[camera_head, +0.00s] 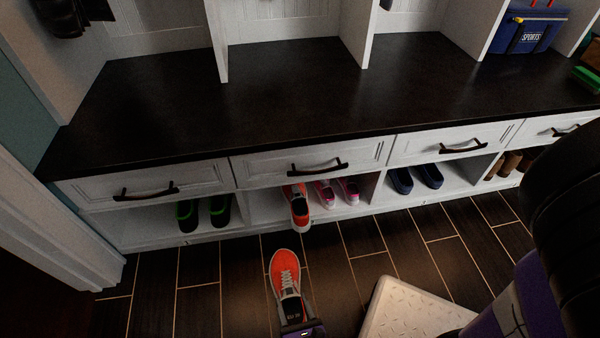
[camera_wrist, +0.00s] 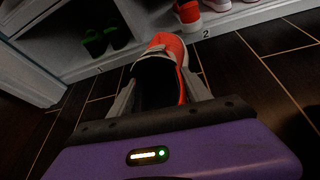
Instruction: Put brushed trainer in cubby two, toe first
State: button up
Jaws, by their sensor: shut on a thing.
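An orange trainer (camera_head: 284,268) with white laces is held at its heel end by my gripper (camera_head: 300,322), over the dark floor in front of the cubbies. Its toe points toward the cubby row. In the wrist view the trainer (camera_wrist: 172,44) sits between the two grey fingers of my gripper (camera_wrist: 161,92), shut on it. Cubby two (camera_head: 262,208), marked "2" in the wrist view, holds a matching orange trainer (camera_head: 298,212) at its front and a pair of pink shoes (camera_head: 337,191) to the right of it. Bare cubby floor shows left of the matching trainer.
The cubby to the left holds green-and-black shoes (camera_head: 203,212); the one to the right holds dark blue shoes (camera_head: 415,180). Drawers with dark handles (camera_head: 318,167) and a dark bench top (camera_head: 290,95) lie above. A white textured platform (camera_head: 410,312) stands on the floor at right.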

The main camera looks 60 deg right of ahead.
aim_at(264, 193)
jog(key=i+l, duration=0.3)
jog(key=l, duration=0.15)
jog(key=i+l, duration=0.3)
jog(key=l, duration=0.15)
